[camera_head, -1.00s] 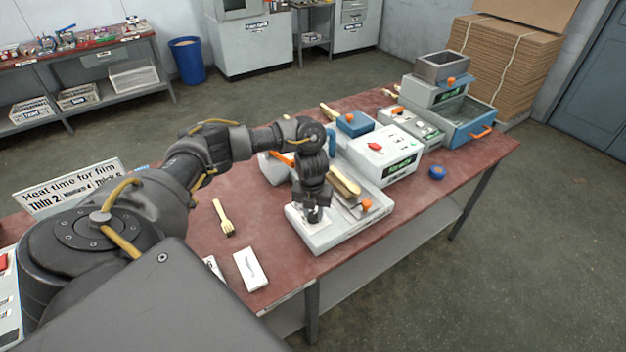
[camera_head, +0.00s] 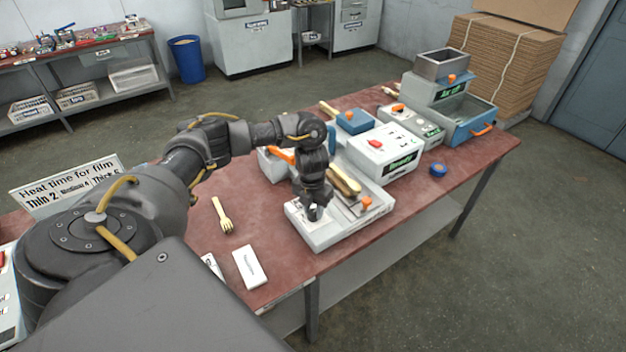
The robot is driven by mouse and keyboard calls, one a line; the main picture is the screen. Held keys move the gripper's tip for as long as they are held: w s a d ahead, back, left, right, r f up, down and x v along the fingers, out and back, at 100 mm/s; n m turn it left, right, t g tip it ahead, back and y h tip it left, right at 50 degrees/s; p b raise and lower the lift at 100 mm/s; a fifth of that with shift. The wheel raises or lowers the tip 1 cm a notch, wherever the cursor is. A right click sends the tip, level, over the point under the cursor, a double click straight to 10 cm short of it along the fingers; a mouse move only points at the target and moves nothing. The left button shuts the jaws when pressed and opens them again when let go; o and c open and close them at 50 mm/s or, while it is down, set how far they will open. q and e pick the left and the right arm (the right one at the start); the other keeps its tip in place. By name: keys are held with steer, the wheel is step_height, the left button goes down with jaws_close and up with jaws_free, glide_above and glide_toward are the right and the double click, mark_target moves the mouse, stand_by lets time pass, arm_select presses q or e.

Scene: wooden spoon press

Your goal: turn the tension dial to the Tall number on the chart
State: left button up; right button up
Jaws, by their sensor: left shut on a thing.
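My left gripper (camera_head: 315,213) points down at the near left corner of the white press machine (camera_head: 333,236). It is shut on a small pale knob there, which looks like the tension dial; the fingers hide most of it, and its pointer and numbers cannot be read. A chart board (camera_head: 68,187) at the left reads "Heat time for film" with Thin 2 and more values partly covered by my arm. No "Tall" line can be read in this view. My right gripper is not in view.
A wooden fork (camera_head: 222,215) and a white card (camera_head: 250,267) lie left of the press on the red table (camera_head: 270,285). The press carries an orange knob (camera_head: 366,202) and a wooden spoon piece (camera_head: 345,180). A blue round item (camera_head: 438,169) lies right of the white box machine (camera_head: 385,150).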

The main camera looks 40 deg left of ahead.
mark_target(312, 211)
arm_select(q)
steer(key=o, duration=1)
steer(key=shift+c, duration=0.2)
step_height(312, 211, up, 11)
steer(key=p, duration=0.1)
steer(key=shift+a, duration=0.15)
steer(key=shift+f, duration=0.1)
